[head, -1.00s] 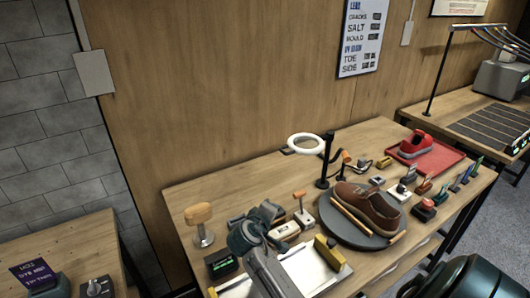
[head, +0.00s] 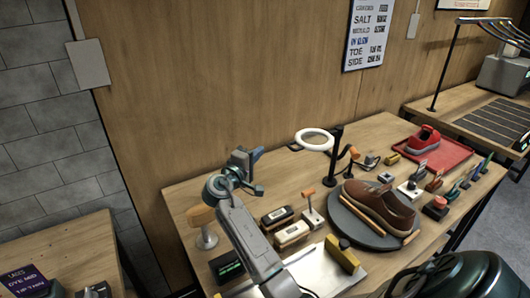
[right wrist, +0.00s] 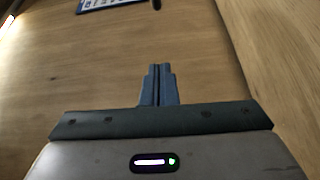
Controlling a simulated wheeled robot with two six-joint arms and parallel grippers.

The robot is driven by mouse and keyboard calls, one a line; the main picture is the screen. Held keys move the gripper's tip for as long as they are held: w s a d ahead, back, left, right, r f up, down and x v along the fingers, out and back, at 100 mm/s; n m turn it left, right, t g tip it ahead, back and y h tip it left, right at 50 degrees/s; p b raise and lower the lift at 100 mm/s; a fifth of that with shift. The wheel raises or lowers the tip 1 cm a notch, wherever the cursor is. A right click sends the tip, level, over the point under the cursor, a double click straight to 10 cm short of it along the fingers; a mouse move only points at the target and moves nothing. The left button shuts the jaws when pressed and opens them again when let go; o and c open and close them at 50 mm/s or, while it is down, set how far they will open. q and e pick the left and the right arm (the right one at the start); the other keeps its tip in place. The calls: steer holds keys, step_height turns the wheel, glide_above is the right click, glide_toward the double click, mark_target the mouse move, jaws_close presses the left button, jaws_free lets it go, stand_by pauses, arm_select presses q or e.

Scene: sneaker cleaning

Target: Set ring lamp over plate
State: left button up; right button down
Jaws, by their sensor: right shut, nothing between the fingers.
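The plate is a dark round disc (head: 374,242) at the bench's middle right. A brown shoe (head: 385,205) and wooden sticks lie on it. My right gripper (head: 257,170) is shut and empty, raised over the left part of the bench, left of the ring and apart from it. In the right wrist view its fingers (right wrist: 157,85) are together before the wooden wall. My left gripper is out of view.
A mallet-like tool (head: 202,215) stands at the bench's left. Brushes (head: 292,234), a small stand (head: 312,210) and a yellow block (head: 342,254) lie between my arm and the plate. A red tray (head: 455,155) with a red shoe is at the right. The back left bench top looks clear.

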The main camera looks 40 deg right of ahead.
steer(key=x, duration=0.9)
steer(key=s+p, duration=0.1)
steer(key=s, duration=0.3)
steer(key=shift+s+a+f+p, duration=0.1)
steer(key=shift+s+f+p, duration=0.1)
steer(key=shift+p, duration=0.2)
